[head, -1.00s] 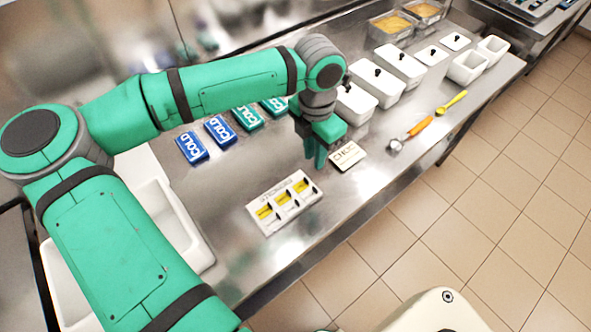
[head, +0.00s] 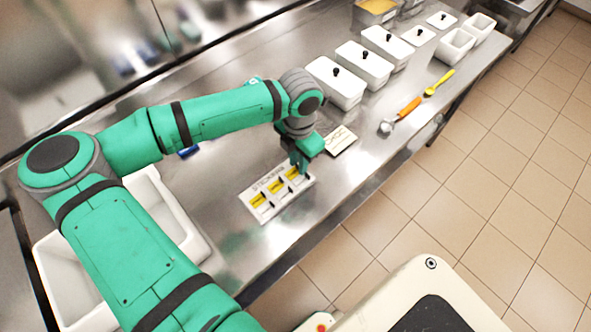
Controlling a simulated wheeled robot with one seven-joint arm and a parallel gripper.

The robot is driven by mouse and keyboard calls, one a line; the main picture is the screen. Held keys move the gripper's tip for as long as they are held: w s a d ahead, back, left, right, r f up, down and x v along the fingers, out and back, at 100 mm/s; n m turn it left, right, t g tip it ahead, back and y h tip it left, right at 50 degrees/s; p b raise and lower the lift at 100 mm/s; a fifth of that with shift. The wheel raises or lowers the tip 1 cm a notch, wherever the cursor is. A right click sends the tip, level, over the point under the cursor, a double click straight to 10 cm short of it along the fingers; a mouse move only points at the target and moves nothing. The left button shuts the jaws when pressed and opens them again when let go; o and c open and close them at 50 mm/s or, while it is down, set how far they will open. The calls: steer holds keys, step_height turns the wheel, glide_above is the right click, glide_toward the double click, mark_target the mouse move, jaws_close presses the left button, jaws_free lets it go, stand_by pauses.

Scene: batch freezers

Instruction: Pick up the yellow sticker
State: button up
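A white sticker board (head: 247,197) lies on the steel counter. It has a row of yellow stickers along its back side: a left one (head: 258,200), a middle one (head: 275,187) and a right one (head: 292,173). White stickers lie in the row in front of them. My gripper (head: 301,171) points down over the right end of the board, close to the right yellow sticker. Its fingers are small and partly overlap each other, so I cannot tell whether they touch the board or hold anything.
A cream card (head: 339,140) lies just right of my gripper. White lidded tubs (head: 335,84) line the back right. An orange-handled scoop (head: 408,107) and a yellow spoon (head: 438,83) lie near the front edge. A white basin (head: 178,214) is at left.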

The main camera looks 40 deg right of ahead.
steer(key=shift+w+f, duration=0.1)
steer(key=shift+f, duration=0.15)
steer(key=c, duration=0.5)
steer(key=shift+o, duration=0.2)
steer(key=shift+r, duration=0.15)
steer(key=shift+c, duration=0.2)
steer(key=shift+r, duration=0.2)
steer(key=r, duration=0.3)
steer(key=shift+s+r, duration=0.1)
steer(key=shift+s, duration=0.2)
steer(key=s+r, duration=1)
steer(key=s, duration=0.3)
steer(key=shift+s+a, duration=0.2)
steer(key=shift+a, duration=0.15)
